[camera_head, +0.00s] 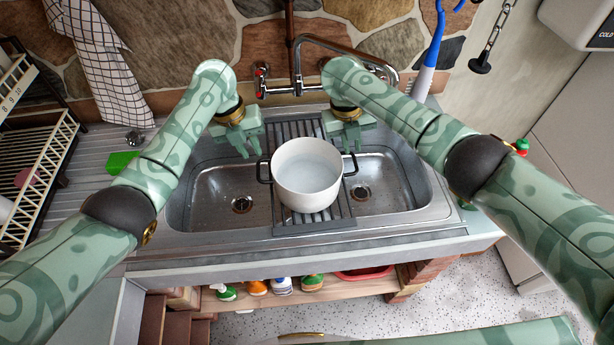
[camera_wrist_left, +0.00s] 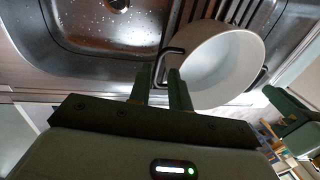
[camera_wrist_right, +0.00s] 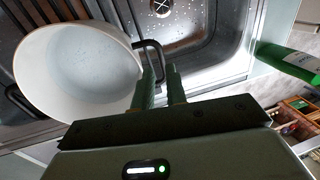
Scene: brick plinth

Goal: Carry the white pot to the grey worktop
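The white pot (camera_head: 307,178) stands upright over the ribbed rack (camera_head: 315,222) between two sink basins. It looks empty, with a black handle on each side. My left gripper (camera_head: 250,152) is at the pot's left handle (camera_head: 264,171); in the left wrist view its fingers (camera_wrist_left: 160,80) stand apart with the handle between or just beyond the tips. My right gripper (camera_head: 351,148) is at the right handle (camera_head: 352,164); in the right wrist view its fingers (camera_wrist_right: 160,75) are apart, the handle end reaching the gap. I cannot tell which surface is the grey worktop.
A faucet (camera_head: 298,82) stands behind the sink. A grey ribbed drainboard (camera_head: 88,150) with a green item (camera_head: 121,162) lies left, beside a black dish rack (camera_head: 40,170). A green bottle (camera_wrist_right: 290,62) shows in the right wrist view. Bottles stand on the shelf (camera_head: 330,287) below.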

